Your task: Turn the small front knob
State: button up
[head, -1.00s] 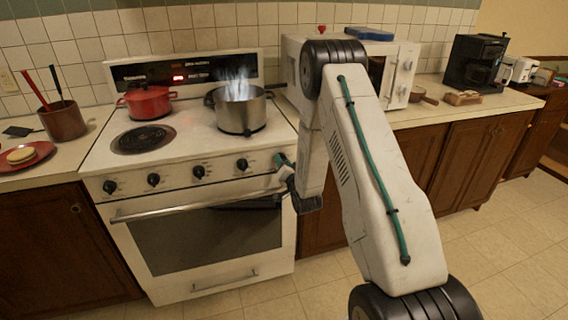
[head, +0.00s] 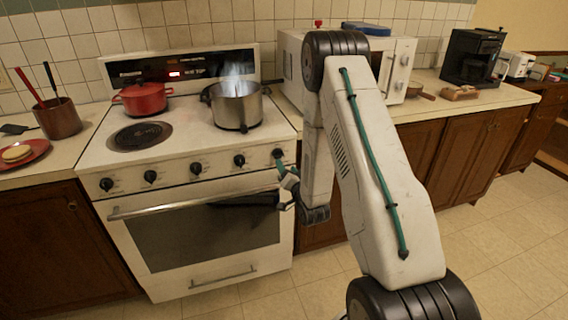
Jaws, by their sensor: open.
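A row of several black knobs runs along the white stove's (head: 215,180) front panel. The far-right knob (head: 278,153) is nearest my gripper; the one to its left (head: 239,160) and the far-left knob (head: 106,184) are clear of it. My gripper (head: 282,168) is open and empty at the panel's right end, just below the far-right knob. I cannot tell whether its fingertips touch that knob. The knobs' pointer marks are too small to read.
A steaming steel pot (head: 237,108) stands on the right burner, above the knobs. A red pot (head: 142,99) sits at the back left. The oven handle (head: 190,199) crosses the stove front below the panel. A white microwave (head: 403,70) stands right of the stove.

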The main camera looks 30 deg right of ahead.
aim_at(279, 156)
jog(key=shift+s+a, duration=0.1)
jog(key=shift+s, duration=0.45)
jog(key=w+n, duration=0.2)
jog(key=w+d+n, duration=0.1)
jog(key=w+n, duration=0.1)
jog(key=w, duration=0.1)
jog(key=w+r+n, duration=0.1)
jog(key=w+n, duration=0.2)
jog(key=shift+d+g+h, duration=0.25)
jog(key=shift+g+h, duration=0.15)
jog(key=c, duration=1)
